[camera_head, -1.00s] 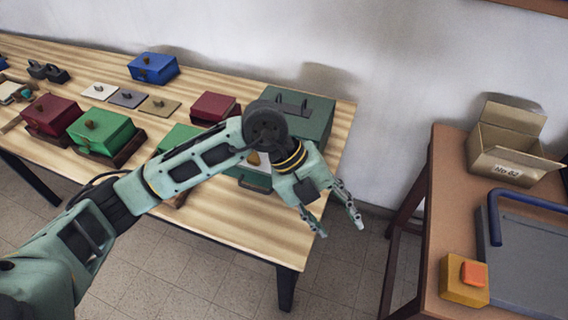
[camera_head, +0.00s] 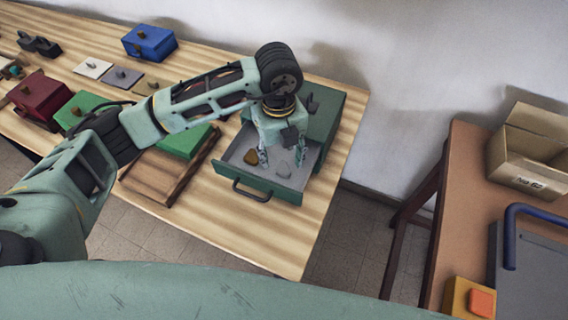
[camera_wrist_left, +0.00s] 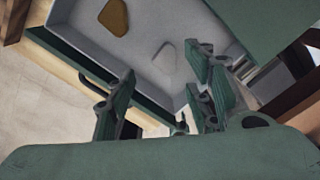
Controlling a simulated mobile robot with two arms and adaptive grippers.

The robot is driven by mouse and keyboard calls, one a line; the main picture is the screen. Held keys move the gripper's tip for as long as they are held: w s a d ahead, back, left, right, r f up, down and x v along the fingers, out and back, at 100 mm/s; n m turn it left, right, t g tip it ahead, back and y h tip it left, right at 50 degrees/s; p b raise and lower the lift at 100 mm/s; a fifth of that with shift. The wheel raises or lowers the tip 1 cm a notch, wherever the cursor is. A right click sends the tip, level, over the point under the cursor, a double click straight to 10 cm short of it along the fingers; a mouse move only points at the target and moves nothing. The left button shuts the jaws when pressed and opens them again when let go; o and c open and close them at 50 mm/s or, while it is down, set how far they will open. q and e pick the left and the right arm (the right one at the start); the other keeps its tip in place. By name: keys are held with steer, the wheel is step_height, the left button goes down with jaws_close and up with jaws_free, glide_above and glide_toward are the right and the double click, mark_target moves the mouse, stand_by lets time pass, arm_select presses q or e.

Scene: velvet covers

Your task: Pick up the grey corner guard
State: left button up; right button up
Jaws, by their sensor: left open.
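A green drawer box stands at the right end of the wooden table, and its drawer (camera_head: 228,172) is pulled open. A small pale grey piece, which looks like the grey corner guard (camera_head: 283,170), lies on the drawer floor; it also shows in the left wrist view (camera_wrist_left: 165,57). A brown piece (camera_head: 252,157) lies to its left in the head view. My left gripper (camera_head: 281,157) points down over the drawer, open and empty, with its fingers close to the grey piece. In the left wrist view the gripper (camera_wrist_left: 162,85) has nothing between its fingers. My right gripper is out of view.
Red and blue boxes (camera_head: 150,43) and flat tiles are further left. A brown side table (camera_head: 465,190) with an open cardboard box (camera_head: 530,150) stands right, across a floor gap.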

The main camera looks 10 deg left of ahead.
mark_target(281, 168)
arm_select(q)
step_height(281, 168, down, 4)
steer(key=shift+w+d+r+p, duration=0.1)
steer(key=shift+d+p, duration=0.05)
steer(key=shift+p, duration=0.75)
steer(key=shift+f, duration=0.7)
steer(key=c, duration=0.9)
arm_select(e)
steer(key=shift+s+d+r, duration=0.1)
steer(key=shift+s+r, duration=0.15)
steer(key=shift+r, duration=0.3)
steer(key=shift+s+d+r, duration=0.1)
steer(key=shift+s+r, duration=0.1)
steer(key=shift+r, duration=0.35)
